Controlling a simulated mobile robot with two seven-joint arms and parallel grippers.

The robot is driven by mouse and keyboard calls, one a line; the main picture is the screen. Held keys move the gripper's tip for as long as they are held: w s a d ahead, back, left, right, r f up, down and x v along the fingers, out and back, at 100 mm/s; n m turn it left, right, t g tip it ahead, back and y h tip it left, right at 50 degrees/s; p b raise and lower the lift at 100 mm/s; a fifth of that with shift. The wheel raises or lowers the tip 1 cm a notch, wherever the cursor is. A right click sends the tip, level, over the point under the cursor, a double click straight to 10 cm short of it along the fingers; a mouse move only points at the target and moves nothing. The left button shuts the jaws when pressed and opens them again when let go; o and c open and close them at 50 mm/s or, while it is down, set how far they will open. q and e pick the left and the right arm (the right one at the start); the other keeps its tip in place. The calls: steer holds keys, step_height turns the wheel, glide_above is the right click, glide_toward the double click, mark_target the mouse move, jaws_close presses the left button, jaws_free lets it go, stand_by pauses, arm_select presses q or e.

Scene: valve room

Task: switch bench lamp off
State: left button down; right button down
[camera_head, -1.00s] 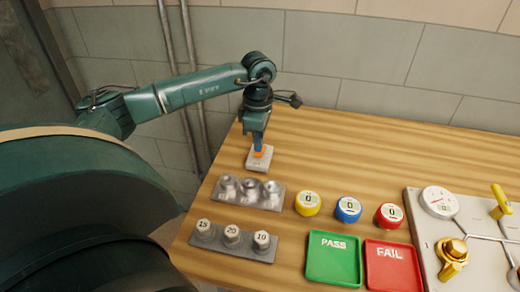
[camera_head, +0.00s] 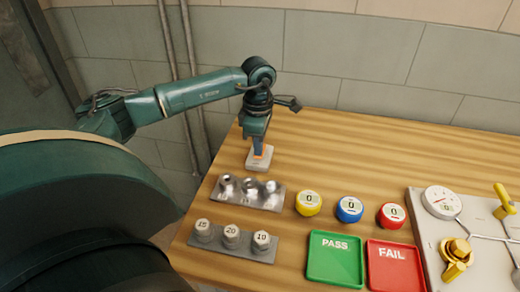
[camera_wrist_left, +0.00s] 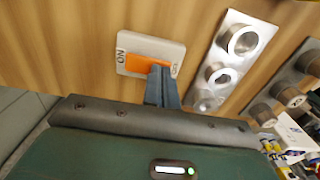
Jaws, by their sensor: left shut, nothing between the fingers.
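The bench lamp switch (camera_head: 260,161) is a small pale box with an orange rocker on the wooden bench near its back left. In the left wrist view the switch (camera_wrist_left: 135,44) shows an "ON" mark at its left end and the orange rocker (camera_wrist_left: 143,63) in the middle. My left gripper (camera_head: 258,153) points down at the switch, fingers shut and empty. In the wrist view its fingertips (camera_wrist_left: 160,70) overlap the rocker's end away from the "ON" mark; I cannot tell whether they touch it. No lamp shows. My right gripper is not in view.
Yellow, blue and red round gauges, a green PASS tray (camera_head: 348,279) and a red FAIL tray (camera_head: 393,279) lie rightward. A valve panel (camera_head: 432,238) is at the right.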

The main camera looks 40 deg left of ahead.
arm_select(q)
steer(key=shift+r+p, duration=2.5)
steer(key=shift+r, duration=0.95)
